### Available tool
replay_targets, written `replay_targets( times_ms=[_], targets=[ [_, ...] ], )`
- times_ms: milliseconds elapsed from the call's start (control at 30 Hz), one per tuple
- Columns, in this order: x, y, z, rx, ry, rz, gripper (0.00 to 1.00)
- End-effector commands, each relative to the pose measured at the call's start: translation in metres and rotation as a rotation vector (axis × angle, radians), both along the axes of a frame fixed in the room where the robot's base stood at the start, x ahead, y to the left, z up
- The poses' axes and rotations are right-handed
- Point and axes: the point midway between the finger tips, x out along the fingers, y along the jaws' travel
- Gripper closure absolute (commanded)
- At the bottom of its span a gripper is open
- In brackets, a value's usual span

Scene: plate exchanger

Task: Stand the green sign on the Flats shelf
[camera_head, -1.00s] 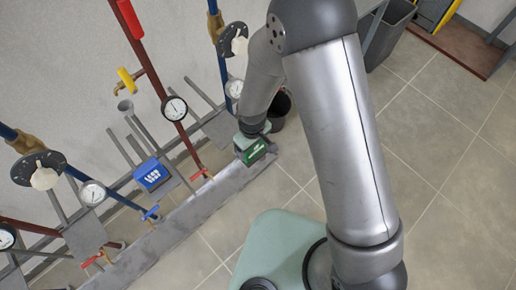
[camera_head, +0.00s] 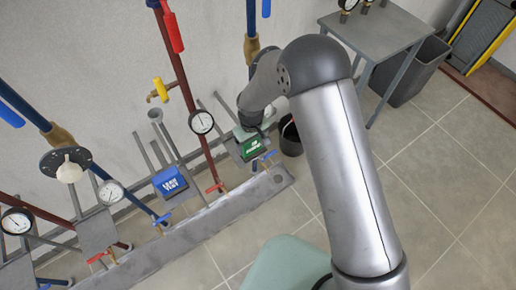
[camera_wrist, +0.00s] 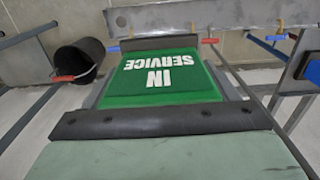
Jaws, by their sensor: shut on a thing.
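The green sign (camera_head: 252,148) has white lettering that reads "IN SERVICE" in the wrist view (camera_wrist: 160,78), upside down there. My gripper (camera_head: 248,139) is shut on it; in the wrist view the dark jaws (camera_wrist: 160,121) lie along its near and far edges. The sign is over the rightmost grey sloping shelf (camera_wrist: 228,84), whose edges show at its sides. I cannot tell whether the sign touches this shelf. No shelf label can be read, so I cannot tell which is Flats.
A blue sign (camera_head: 170,181) stands on the middle shelf; the left shelf (camera_head: 97,230) is bare. Pipes, gauges (camera_head: 201,122) and red and blue valve handles surround the shelves. A black bucket (camera_head: 290,138) is close right of my gripper. A grey table (camera_head: 385,30) stands behind.

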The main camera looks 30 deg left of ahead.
Motion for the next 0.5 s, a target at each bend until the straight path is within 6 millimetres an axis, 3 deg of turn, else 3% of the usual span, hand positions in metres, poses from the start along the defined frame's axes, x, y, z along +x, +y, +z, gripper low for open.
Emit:
replay_targets(
  times_ms=[433, 500],
  targets=[
    [0.025, 0.048, -0.003, 0.000, -0.001, 0.001, 0.47],
    [0.024, 0.045, -0.015, -0.001, 0.000, 0.000, 0.47]
  ],
)
